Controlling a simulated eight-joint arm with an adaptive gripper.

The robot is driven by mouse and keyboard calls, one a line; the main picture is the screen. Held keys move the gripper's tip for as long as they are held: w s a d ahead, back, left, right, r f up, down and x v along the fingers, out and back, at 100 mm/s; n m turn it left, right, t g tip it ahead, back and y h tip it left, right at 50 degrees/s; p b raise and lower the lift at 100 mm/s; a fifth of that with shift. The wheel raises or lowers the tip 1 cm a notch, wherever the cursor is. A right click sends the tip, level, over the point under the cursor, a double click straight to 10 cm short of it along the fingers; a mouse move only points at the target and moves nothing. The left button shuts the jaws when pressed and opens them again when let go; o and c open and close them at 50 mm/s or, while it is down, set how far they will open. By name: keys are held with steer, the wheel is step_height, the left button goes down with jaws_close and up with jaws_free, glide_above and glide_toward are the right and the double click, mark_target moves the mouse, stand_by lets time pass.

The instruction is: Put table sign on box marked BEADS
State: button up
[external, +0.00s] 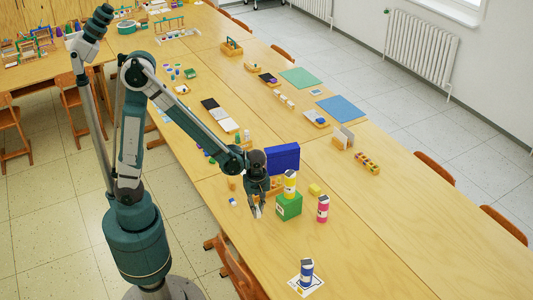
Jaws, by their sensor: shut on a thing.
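My gripper (257,213) points down over the near table, just left of the green box. It is shut on a small pale thing, which looks like the table sign (257,210); the fingers hide most of it. The green box (290,208) stands on the table with a pale label on its front, too small to read. A yellow bottle (290,184) stands on its top. A blue box or panel (283,158) stands behind, partly hidden by my wrist. I cannot tell which box reads BEADS.
A pink bottle (323,209) stands right of the green box, and a small yellow block (315,190) lies behind it. A blue bottle (307,272) stands on a white sheet near the front. The table right of these is clear.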

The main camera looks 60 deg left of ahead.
steer(key=w+a+r+p, duration=0.2)
steer(key=w+a+r, duration=0.1)
steer(key=w, duration=0.3)
steer(key=w+a+r+p, duration=0.2)
steer(key=w+a+p, duration=0.1)
steer(key=w, duration=0.2)
step_height(320, 180, up, 11)
steer(key=n+p, duration=0.3)
steer(key=p, duration=0.7)
glide_above(282, 148)
steer(key=shift+w+a+f, duration=0.1)
steer(key=shift+a+f, duration=0.05)
steer(key=shift+f, duration=0.1)
steer(key=shift+f, duration=3.05)
steer(key=shift+f, duration=1.85)
steer(key=shift+f, duration=0.2)
